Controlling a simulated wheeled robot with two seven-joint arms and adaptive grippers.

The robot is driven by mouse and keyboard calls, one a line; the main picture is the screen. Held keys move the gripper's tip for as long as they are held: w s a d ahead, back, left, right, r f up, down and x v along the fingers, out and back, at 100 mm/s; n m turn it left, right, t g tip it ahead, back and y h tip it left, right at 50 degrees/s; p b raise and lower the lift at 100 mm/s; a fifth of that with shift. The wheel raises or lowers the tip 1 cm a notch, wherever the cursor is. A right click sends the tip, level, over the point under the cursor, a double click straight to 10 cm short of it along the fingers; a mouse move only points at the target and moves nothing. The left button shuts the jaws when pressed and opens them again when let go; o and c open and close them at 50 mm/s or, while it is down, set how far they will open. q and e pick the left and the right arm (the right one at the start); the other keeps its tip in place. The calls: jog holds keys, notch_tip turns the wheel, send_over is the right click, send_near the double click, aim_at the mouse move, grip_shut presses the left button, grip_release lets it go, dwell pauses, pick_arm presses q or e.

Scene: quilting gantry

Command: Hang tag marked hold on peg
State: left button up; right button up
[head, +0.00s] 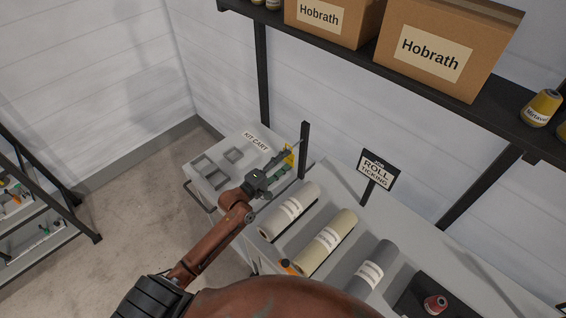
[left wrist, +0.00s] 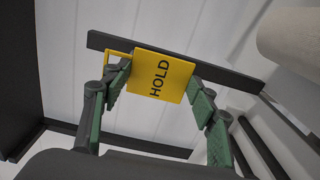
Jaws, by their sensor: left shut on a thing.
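The yellow tag marked HOLD (left wrist: 162,76) is between the green-padded fingers of my left gripper (left wrist: 158,88), which is shut on it. A yellow loop (left wrist: 117,54) sticks out from one side of the tag. In the head view my left gripper (head: 279,170) holds the tag (head: 289,156) close to a dark upright post (head: 304,152) at the kit cart. In the left wrist view the post (left wrist: 228,76) runs behind the tag. The peg is not clear, and I cannot tell whether the loop touches it. My right gripper is not in view.
The kit cart (head: 226,178) holds several small grey frames. A shelf with Hobrath boxes (head: 425,52) hangs above. A rack (head: 40,225) stands far left.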

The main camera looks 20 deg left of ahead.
pick_arm(q)
jog(key=shift+w+d+r, duration=0.2)
jog(key=shift+w+d, duration=0.1)
jog(key=shift+w, duration=0.1)
jog(key=shift+w+d+f, duration=0.15)
jog(key=shift+w+f, duration=0.1)
jog(key=shift+w, duration=0.25)
jog(key=shift+w+d+f+b, duration=0.1)
jog(key=shift+w+b, duration=0.05)
jog(key=shift+b, duration=0.15)
jog(key=shift+a+f, duration=0.15)
jog(key=shift+a, duration=0.1)
jog(key=o, duration=0.9)
jog(key=shift+o, duration=0.7)
jog(key=shift+d+f, duration=0.1)
